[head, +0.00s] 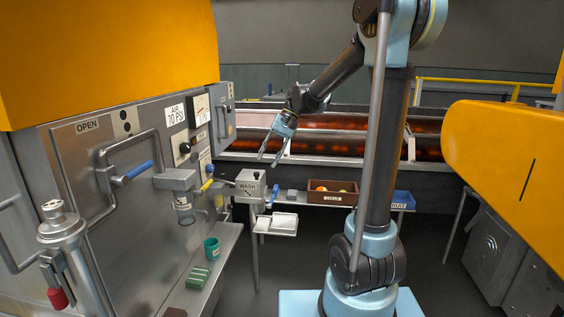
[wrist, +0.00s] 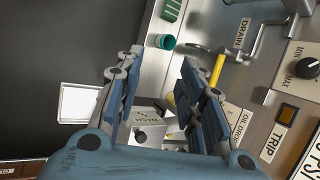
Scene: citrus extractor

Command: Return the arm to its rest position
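My gripper (head: 271,158) hangs in mid-air at the end of my raised arm, pointing down and left, above and behind the grey WASH box (head: 250,184). Its two fingers are spread with nothing between them. In the wrist view the gripper (wrist: 160,65) also shows blue-padded fingers apart and empty. The WASH box (wrist: 152,122) shows beyond them, rotated in that view. The gripper touches nothing that I can see.
The panelled machine with levers (head: 135,180) stands at left. A teal cup (head: 211,248) and green block (head: 198,277) sit on its shelf. A white tray (head: 284,222), brown crate (head: 320,197) with fruit and blue bin (head: 403,200) are beyond. A yellow housing (head: 500,150) juts in at right.

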